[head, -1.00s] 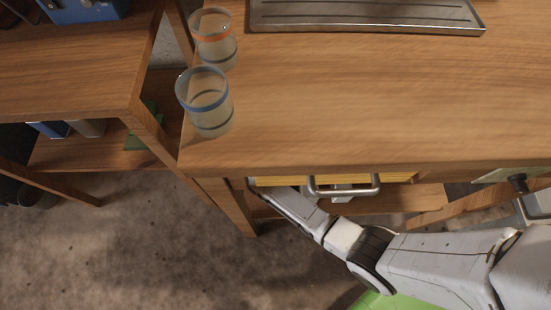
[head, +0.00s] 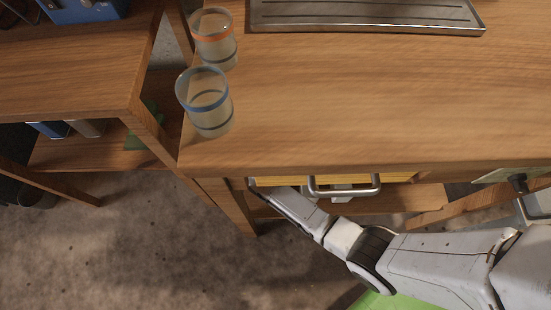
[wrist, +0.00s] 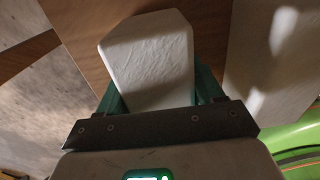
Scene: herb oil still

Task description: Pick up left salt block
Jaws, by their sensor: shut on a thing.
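A white, rough-faced salt block (wrist: 150,62) shows large in the wrist view. My gripper (wrist: 155,95) is shut on it, with one green finger at each side of the block. Brown wood lies behind the block in this view; whether the block touches it I cannot tell. In the head view my arm reaches in below the table edge, and the gripper and the block are hidden there.
The wooden table (head: 380,100) stands over my arm, with a drawer handle (head: 345,190) on its front. Two banded glass jars (head: 207,103) stand near its left corner. A metal tray (head: 365,14) lies at the back. Bare floor (head: 130,250) is free at lower left.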

